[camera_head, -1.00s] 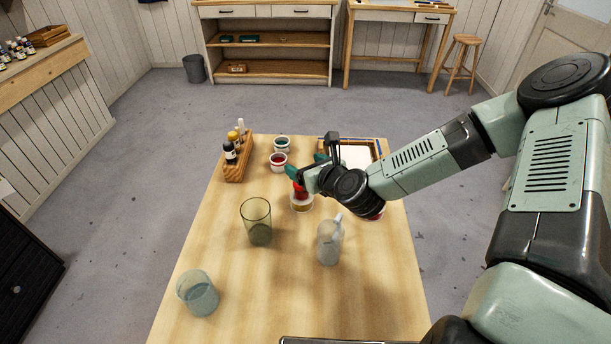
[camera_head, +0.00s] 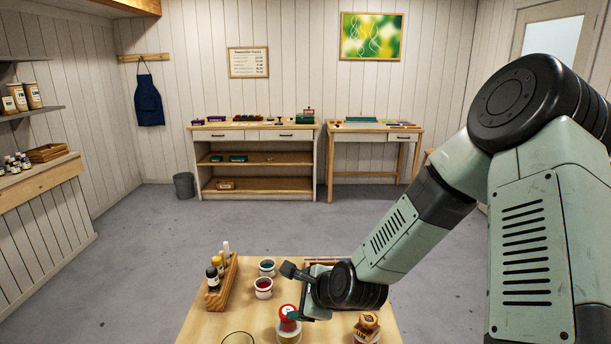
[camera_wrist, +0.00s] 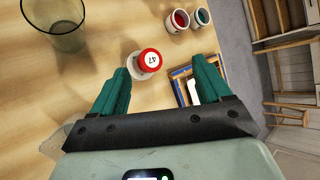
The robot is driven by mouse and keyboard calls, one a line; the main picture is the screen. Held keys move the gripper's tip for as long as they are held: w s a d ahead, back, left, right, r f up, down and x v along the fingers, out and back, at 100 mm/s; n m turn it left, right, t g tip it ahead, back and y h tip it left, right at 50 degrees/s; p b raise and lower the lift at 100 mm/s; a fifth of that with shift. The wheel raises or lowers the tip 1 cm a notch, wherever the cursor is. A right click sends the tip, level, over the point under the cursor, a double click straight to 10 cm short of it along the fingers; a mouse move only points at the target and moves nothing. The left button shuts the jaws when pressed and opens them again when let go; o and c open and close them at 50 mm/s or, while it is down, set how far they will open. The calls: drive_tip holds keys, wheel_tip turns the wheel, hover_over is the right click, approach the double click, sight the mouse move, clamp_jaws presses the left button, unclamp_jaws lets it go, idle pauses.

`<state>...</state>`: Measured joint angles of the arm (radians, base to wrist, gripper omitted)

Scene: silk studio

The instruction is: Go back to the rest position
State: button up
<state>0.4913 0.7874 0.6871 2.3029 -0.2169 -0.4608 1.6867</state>
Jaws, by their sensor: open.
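My gripper (camera_wrist: 160,95) is open in the wrist view, its two green fingers spread apart with nothing held between them. In the head view my gripper (camera_head: 296,312) hangs over the far part of the wooden table (camera_head: 202,325). A red-capped item marked 47 (camera_wrist: 149,60) stands on a pale round base beyond the fingertips, apart from them as far as I can tell. In the head view the red item (camera_head: 288,318) is beside my gripper and partly covered by it.
Two paint cups (camera_head: 263,287) and a wooden bottle rack (camera_head: 222,290) stand at the table's back left. A wooden stamp (camera_head: 367,326) sits on a jar at the right. A glass (camera_wrist: 55,22) shows in the wrist view. The floor behind the table is clear.

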drive_tip(key=s+d+r+n+g+h, duration=0.1)
drive_tip(key=s+d+r+n+h, duration=0.3)
drive_tip(key=r+n, duration=0.4)
drive_tip(key=s+d+r+n+h, duration=0.2)
drive_tip(key=s+d+r+n, duration=0.25)
drive_tip(key=r, duration=0.65)
drive_tip(key=s+d+r+n, duration=0.1)
drive_tip(key=s+r+n, duration=0.2)
drive_tip(key=s, duration=0.5)
drive_tip(key=s+d+r+n, duration=0.2)
drive_tip(key=s+r, duration=0.3)
drive_tip(key=s, duration=0.3)
drive_tip(key=shift+s+d+r+n, duration=0.2)
drive_tip(key=shift+s+r+n, duration=0.1)
drive_tip(key=shift+n, duration=0.35)
